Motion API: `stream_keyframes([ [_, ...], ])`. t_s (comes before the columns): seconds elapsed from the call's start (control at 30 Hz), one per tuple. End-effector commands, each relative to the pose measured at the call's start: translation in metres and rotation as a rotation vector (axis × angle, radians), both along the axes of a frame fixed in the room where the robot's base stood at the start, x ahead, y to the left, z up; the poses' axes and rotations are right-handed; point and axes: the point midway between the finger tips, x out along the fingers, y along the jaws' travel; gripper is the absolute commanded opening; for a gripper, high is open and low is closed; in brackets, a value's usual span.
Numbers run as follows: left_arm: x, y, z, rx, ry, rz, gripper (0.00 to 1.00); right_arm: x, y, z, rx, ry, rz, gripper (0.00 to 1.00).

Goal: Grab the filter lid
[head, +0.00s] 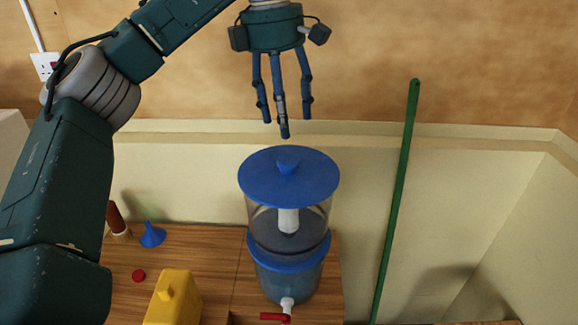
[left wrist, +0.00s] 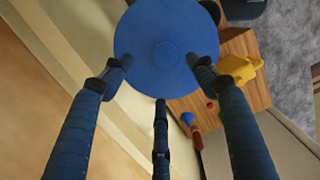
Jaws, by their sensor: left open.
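The filter lid (head: 262,178) is a round blue disc with a small knob on top. It sits on the clear upper part of the water filter (head: 290,222), which stands on the wooden counter. My left gripper (head: 283,122) hangs above the lid, fingers pointing down and spread open, with nothing between them. In the left wrist view the lid (left wrist: 165,75) lies beyond the fingertips of my left gripper (left wrist: 163,85), near the top middle. I cannot see contact between the fingers and the lid. My right gripper is not in view.
A yellow container (head: 174,298), a blue funnel (head: 152,236), a red cap (head: 138,276) and a brown bottle-like object (head: 117,219) stand left of the filter. A green pole (head: 397,195) leans on the wall at right.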

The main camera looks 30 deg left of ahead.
Motion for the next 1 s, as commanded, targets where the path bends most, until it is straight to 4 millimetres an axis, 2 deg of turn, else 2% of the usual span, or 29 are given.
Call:
stream_keyframes([
  [0.03,0.0,-0.001,-0.014,-0.001,0.004,-0.001,0.58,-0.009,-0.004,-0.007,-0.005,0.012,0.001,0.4],
  [0.07,0.0,-0.001,-0.019,-0.001,0.004,-0.001,0.58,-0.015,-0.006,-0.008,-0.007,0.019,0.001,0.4],
  [0.2,0.001,-0.003,-0.034,0.0,0.001,0.0,0.58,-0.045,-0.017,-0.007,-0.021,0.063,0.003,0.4],
  [0.3,0.001,-0.004,-0.04,-0.001,0.002,0.0,0.58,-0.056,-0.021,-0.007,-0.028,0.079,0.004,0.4],
  [0.43,0.0,-0.002,-0.051,0.001,0.003,0.0,0.58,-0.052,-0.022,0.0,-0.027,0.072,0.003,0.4],
  [0.6,0.0,-0.003,-0.078,0.0,0.003,0.0,0.58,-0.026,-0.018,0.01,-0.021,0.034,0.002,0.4],
  [0.7,0.001,-0.004,-0.088,-0.001,0.002,0.0,0.58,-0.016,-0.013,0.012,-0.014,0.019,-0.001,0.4],
  [0.97,0.001,-0.004,-0.093,-0.001,0.001,0.001,0.58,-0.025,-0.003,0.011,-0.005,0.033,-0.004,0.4],
  [1.0,0.001,-0.004,-0.092,-0.001,0.001,0.001,0.54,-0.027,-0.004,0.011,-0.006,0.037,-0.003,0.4],
])
